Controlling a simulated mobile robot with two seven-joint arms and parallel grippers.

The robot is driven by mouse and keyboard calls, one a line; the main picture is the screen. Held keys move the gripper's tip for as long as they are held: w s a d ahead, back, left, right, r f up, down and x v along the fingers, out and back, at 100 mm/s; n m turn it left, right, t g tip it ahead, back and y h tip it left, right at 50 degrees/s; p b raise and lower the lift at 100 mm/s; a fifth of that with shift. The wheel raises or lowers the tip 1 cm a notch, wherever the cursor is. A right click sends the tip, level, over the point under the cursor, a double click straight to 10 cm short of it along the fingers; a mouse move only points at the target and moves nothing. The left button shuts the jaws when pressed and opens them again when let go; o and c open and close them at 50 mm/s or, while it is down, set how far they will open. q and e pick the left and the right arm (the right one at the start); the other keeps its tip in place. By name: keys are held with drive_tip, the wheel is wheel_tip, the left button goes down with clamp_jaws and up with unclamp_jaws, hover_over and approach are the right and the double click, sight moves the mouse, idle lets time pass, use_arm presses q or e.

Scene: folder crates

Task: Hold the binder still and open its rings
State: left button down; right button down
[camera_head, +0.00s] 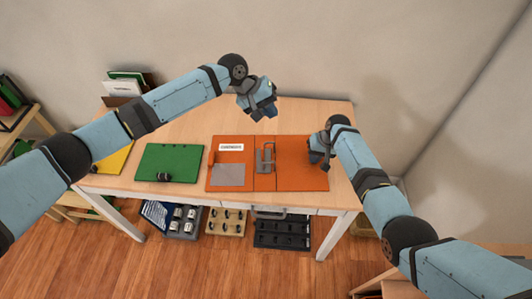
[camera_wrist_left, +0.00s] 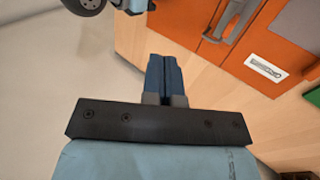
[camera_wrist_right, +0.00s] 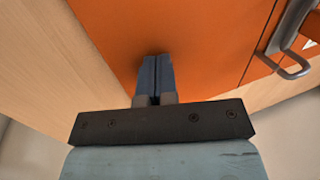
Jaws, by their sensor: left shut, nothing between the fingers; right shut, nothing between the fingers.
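The orange binder (camera_head: 303,174) lies open and flat on the table, with a white label (camera_head: 231,147) and a grey patch (camera_head: 229,174) on its left side. Its grey ring mechanism (camera_head: 265,158) stands along the spine; I cannot tell whether the rings are open. The mechanism also shows in the right wrist view (camera_wrist_right: 290,40) and left wrist view (camera_wrist_left: 232,18). My left gripper (camera_head: 266,112) is shut and empty, above the table behind the binder. My right gripper (camera_head: 316,164) is shut and empty over the binder's right cover; whether it touches is unclear.
A green folder (camera_head: 170,156) with a small dark object (camera_head: 164,177) lies left of the binder, and a yellow folder (camera_head: 114,161) lies further left. A file holder (camera_head: 122,88) stands at the back left. Trays (camera_head: 282,238) sit below the front edge. The table's back is clear.

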sight(262, 147)
use_arm(q)
drive_tip(key=shift+f, duration=7.95)
drive_tip(key=shift+a, duration=0.15)
drive_tip(key=shift+s+a, duration=0.1)
drive_tip(key=shift+a, duration=1.3)
